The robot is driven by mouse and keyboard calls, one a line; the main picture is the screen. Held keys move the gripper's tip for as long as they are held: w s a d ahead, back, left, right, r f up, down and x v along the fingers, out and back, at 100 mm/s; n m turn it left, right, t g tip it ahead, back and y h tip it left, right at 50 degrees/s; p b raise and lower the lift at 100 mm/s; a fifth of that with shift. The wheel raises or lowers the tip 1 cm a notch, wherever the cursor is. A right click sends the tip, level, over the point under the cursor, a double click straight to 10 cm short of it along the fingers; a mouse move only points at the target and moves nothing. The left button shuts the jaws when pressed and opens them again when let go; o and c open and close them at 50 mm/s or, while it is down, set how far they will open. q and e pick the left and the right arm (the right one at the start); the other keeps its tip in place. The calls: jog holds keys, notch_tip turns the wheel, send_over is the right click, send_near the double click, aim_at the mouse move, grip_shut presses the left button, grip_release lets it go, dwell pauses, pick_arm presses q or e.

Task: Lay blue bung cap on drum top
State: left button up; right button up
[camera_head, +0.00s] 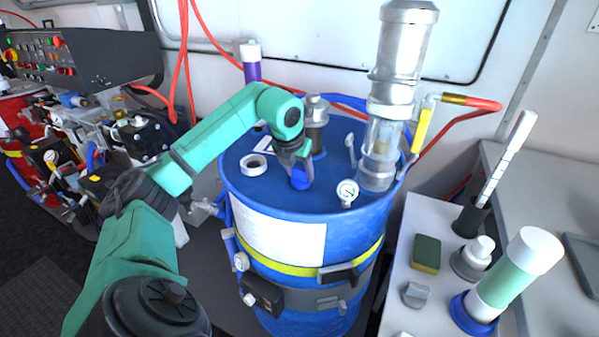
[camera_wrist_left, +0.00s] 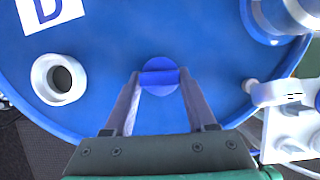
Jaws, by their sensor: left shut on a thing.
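The blue bung cap (camera_wrist_left: 160,78) is round with a raised bar across it. My left gripper (camera_wrist_left: 158,82) is shut on that bar, with the cap over the blue drum top (camera_wrist_left: 110,110) in the left wrist view. In the head view my left gripper (camera_head: 299,172) points down at the drum top (camera_head: 270,195), with the blue cap (camera_head: 300,182) at its tips. I cannot tell whether the cap touches the drum top. My right gripper is not in view.
On the drum top are a white ring fitting (camera_head: 253,165), a gauge (camera_head: 347,190) and a tall clear-and-metal cylinder (camera_head: 384,140). A grey bench (camera_head: 405,260) at the right holds a sponge (camera_head: 426,253) and bottles. A control panel stands at the left.

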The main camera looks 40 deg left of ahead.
pick_arm(q)
jog(key=shift+d+f, duration=0.1)
jog(key=shift+f, duration=0.1)
jog(key=o, duration=1.4)
jog(key=shift+r, duration=0.1)
jog(key=shift+r, duration=0.15)
jog(key=p+v, duration=0.1)
jog(key=v, duration=1.1)
